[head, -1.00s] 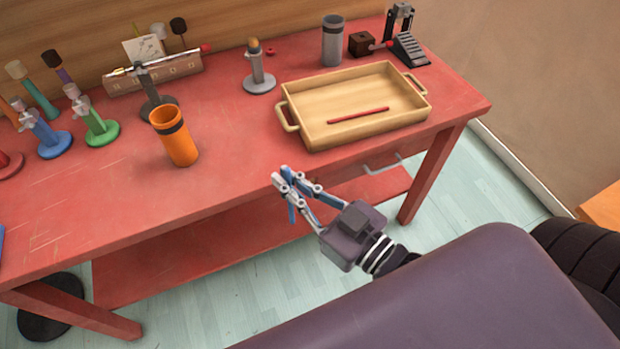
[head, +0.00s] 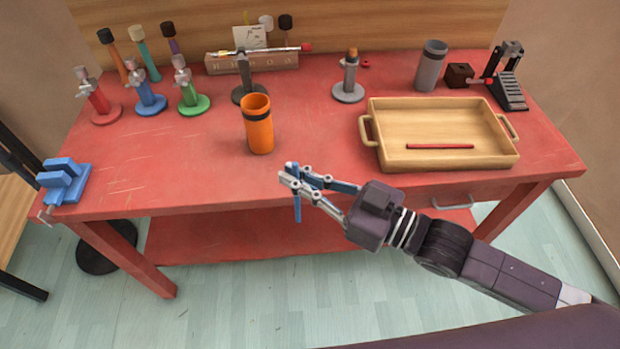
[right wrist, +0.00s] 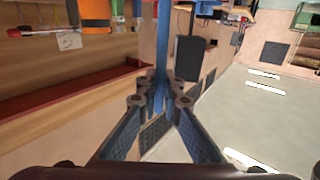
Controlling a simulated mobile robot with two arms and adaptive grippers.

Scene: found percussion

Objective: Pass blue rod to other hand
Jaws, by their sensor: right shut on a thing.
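My right gripper (head: 290,178) is shut on the blue rod (head: 297,206), in front of the red table's front edge. The rod hangs roughly upright from the fingertips, its lower end below the tabletop level. In the right wrist view, the rod (right wrist: 163,40) stands upright between the fingertips of the right gripper (right wrist: 160,102); the fingers hide part of it. My left gripper is in neither view now.
The red table (head: 210,185) holds an orange cup (head: 259,128), a wooden tray (head: 385,160) with a red rod (head: 440,147) in it, and a blue vise (head: 64,182) at the left. Several stands line the back. The front middle tabletop is fairly clear.

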